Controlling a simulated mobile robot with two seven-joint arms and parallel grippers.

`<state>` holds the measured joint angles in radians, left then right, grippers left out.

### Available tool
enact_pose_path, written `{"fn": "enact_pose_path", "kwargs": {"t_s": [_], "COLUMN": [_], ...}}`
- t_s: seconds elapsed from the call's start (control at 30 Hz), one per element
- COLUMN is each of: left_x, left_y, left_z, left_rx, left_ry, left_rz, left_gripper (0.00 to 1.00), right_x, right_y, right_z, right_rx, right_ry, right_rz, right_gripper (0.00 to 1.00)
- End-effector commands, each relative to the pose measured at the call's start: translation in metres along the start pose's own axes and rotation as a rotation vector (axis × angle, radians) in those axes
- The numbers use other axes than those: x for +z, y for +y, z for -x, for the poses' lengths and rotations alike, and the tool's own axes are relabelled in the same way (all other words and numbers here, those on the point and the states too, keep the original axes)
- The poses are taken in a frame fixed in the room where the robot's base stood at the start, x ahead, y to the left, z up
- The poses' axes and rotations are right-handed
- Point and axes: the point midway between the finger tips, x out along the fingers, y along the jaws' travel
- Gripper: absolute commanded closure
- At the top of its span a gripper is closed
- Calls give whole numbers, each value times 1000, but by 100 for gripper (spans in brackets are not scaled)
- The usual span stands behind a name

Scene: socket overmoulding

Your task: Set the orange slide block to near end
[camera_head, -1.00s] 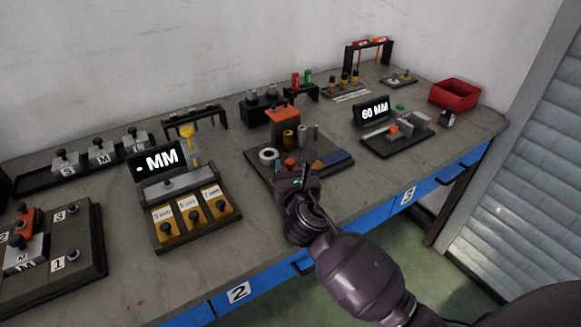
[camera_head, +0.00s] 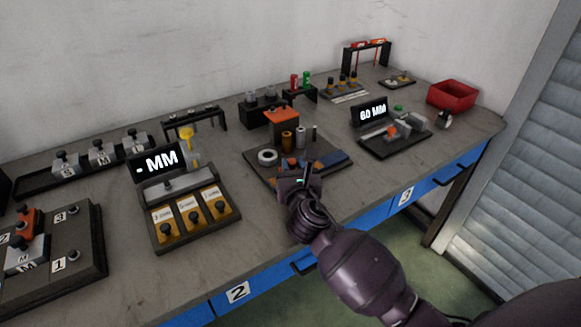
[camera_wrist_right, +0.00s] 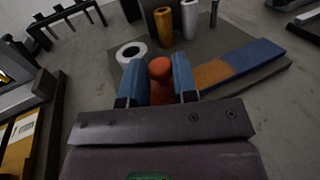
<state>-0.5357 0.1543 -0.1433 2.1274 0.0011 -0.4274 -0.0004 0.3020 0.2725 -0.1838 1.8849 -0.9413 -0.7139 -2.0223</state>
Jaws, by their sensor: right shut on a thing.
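The orange slide block (camera_wrist_right: 161,92) with its round orange-red knob (camera_wrist_right: 160,69) stands on the dark board (camera_head: 262,175) at the middle of the bench. My right gripper (camera_wrist_right: 160,82) is shut on it, with one blue fingertip on each side of the knob. In the head view my right gripper (camera_head: 296,170) reaches the board's near edge and hides most of the block. A flat orange and blue strip (camera_wrist_right: 238,65) lies right of the block. My left gripper is not in view.
A white ring (camera_head: 267,157), an orange cylinder (camera_head: 287,140) and grey posts stand behind the block. A display stand reading MM (camera_head: 160,161) is at left. The 60 MM gauge (camera_head: 372,112) is at right. Bare bench lies between the stand and the board.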

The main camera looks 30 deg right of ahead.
Motion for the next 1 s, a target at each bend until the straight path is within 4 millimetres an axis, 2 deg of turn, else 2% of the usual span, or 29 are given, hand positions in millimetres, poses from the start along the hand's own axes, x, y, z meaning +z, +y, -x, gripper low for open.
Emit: {"fn": "enact_pose_path", "kwargs": {"t_s": [0.1, 0.23, 0.5, 0.7, 1.0], "left_x": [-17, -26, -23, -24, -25], "left_y": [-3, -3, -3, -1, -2], "left_z": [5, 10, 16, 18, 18], "left_rx": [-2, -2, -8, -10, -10], "left_ry": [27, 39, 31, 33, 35], "left_rz": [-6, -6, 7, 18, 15], "left_gripper": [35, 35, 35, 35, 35], "right_x": [8, 8, 4, 1, 1], "right_y": [-23, -53, -108, -130, -136], "right_z": [-9, -21, -44, -53, -56], "right_rx": [-6, -7, -6, -5, -8], "right_ry": [-6, -6, -2, 0, 0], "right_rz": [6, 6, 4, 4, 4], "right_gripper": [100, 100, 100, 100, 100]}}
